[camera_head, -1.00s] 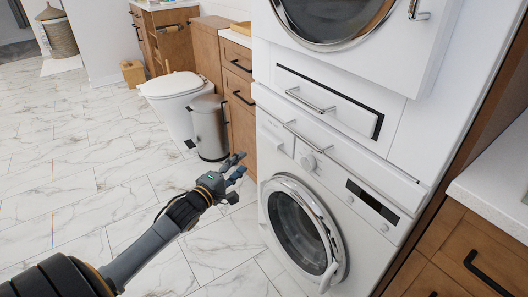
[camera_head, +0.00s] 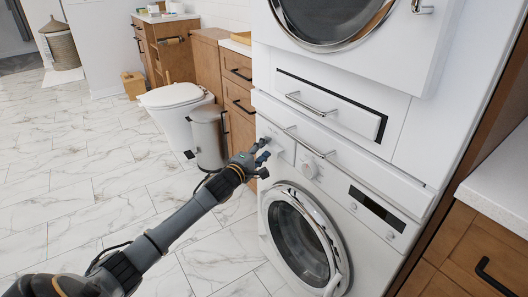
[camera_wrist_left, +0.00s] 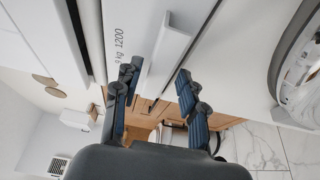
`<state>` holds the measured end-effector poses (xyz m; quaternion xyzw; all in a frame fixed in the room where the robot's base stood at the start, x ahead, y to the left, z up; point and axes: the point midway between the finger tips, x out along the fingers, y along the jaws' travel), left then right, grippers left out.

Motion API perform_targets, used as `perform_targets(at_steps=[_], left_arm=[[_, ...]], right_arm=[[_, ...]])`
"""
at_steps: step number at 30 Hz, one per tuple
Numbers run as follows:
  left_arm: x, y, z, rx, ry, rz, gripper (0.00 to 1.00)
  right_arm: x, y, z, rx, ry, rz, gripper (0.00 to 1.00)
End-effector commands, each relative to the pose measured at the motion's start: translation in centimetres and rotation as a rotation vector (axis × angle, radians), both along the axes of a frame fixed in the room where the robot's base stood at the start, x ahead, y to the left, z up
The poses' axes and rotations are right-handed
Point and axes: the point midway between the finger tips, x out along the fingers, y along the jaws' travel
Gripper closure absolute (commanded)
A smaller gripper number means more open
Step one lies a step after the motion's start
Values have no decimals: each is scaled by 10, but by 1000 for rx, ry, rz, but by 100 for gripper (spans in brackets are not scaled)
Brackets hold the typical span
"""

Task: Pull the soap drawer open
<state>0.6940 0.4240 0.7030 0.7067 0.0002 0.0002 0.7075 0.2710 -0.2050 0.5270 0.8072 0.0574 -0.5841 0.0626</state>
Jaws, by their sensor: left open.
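The white soap drawer (camera_head: 283,146) is at the upper left of the lower washing machine's front (camera_head: 350,222). It looks shut. My left gripper (camera_head: 264,153) is open right in front of the drawer, at its left side. In the left wrist view, the drawer's raised white handle lip (camera_wrist_left: 168,48) lies ahead, roughly between the two spread blue-padded fingers of this gripper (camera_wrist_left: 156,80). The fingers look close to it, but I cannot tell whether they touch. My fingers hide part of the drawer in the head view. My right gripper is not in view.
The washer's round door (camera_head: 302,240) is below the drawer, and the dial (camera_head: 309,169) is to its right. A trash can (camera_head: 208,138) and toilet (camera_head: 175,105) stand at left. Tiled floor (camera_head: 70,190) is clear.

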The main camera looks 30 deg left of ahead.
Motion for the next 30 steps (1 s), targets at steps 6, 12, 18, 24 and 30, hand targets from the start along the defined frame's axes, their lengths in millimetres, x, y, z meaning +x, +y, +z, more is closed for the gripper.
perform_targets(at_steps=[6, 12, 18, 24, 30], left_arm=[[1, 0, 0, 1, 1, 0, 58], [1, 0, 0, 1, 1, 0, 85], [1, 0, -1, 1, 3, 0, 100], [0, 0, -2, 2, 5, 0, 100], [-9, 3, -2, 3, 8, 0, 100]], right_arm=[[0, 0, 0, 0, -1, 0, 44], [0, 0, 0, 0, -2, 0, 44], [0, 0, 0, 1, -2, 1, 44], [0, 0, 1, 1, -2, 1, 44], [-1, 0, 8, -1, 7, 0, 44]])
